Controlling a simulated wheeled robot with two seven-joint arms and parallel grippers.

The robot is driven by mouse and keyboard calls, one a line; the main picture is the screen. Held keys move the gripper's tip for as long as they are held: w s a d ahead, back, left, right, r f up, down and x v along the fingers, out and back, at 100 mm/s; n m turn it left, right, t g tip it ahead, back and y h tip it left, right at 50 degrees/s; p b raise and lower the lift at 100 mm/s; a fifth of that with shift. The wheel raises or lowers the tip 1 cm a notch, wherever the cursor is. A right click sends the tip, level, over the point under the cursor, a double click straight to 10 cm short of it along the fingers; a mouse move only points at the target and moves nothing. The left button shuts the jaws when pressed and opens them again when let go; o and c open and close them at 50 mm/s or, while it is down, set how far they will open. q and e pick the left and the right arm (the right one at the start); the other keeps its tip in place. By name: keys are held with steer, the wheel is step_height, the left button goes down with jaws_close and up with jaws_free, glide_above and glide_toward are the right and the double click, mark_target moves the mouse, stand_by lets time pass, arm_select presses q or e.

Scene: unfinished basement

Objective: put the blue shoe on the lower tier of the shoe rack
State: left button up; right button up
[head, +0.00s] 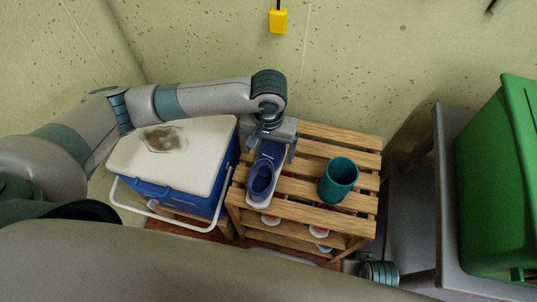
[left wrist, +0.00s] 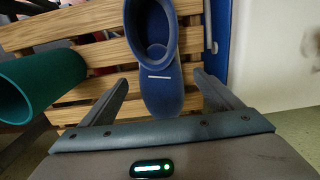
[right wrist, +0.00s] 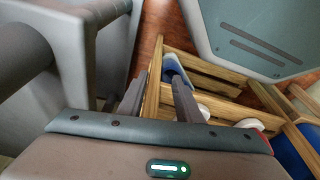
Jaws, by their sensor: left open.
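The blue shoe (head: 262,180) stands on the top tier of the wooden shoe rack (head: 345,140), near its left end. My left gripper (head: 270,145) is at its toe, pointing down. In the left wrist view, the shoe (left wrist: 160,85) lies between the spread fingers of the left gripper (left wrist: 162,90), with gaps on both sides. My right gripper (right wrist: 160,85) is low beside the rack; its fingers are apart with nothing clearly between them. A blue and white item (right wrist: 171,66) shows beyond them; I cannot tell what it is. Shoes with red and white parts show on the lower tier, mostly hidden by slats.
A teal cup (head: 340,178) stands on the rack's top tier, right of the shoe. A blue cooler with a white lid (head: 208,150) is close on the left. A green bin (head: 500,185) on a grey stand (head: 448,170) is at right. A yellow box (head: 278,20) hangs by the wall.

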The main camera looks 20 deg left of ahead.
mark_target(269, 156)
arm_select(q)
step_height(269, 156, up, 7)
steer(key=shift+f+p, duration=0.15)
steer(key=shift+p, duration=0.2)
arm_select(e)
steer(key=shift+s+f, duration=0.25)
steer(key=shift+f, duration=1)
steer(key=shift+w+r, duration=0.1)
